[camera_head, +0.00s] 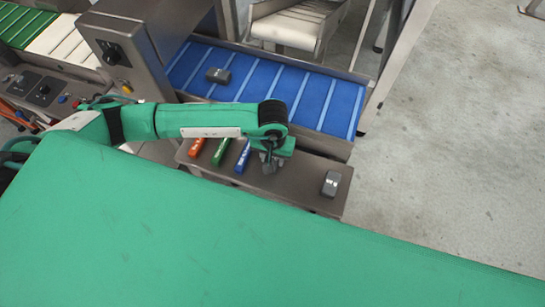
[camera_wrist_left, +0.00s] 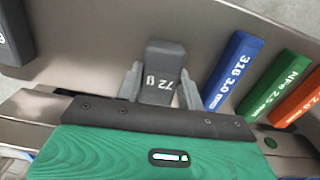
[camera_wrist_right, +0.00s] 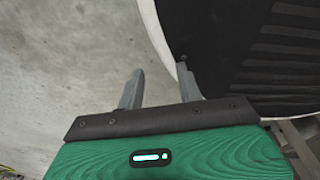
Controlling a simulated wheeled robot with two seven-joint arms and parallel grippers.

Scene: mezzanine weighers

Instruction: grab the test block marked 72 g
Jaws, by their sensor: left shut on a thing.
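The test block marked 72 g (camera_wrist_left: 163,62) is dark grey and sits between the fingers of my left gripper (camera_wrist_left: 160,85) in the left wrist view. The left gripper is shut on it. In the head view my left gripper (camera_head: 268,165) is over the steel shelf (camera_head: 305,192) and its arm hides most of the block. My right gripper (camera_wrist_right: 158,92) shows in the right wrist view with its fingers apart and nothing between them.
Red (camera_head: 197,147), green (camera_head: 221,151) and blue (camera_head: 243,157) labelled bars lie left of the gripper on the shelf. A grey block (camera_head: 331,183) lies to its right. Another dark block (camera_head: 218,75) is on the blue conveyor belt (camera_head: 310,100). Grey floor is free at the right.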

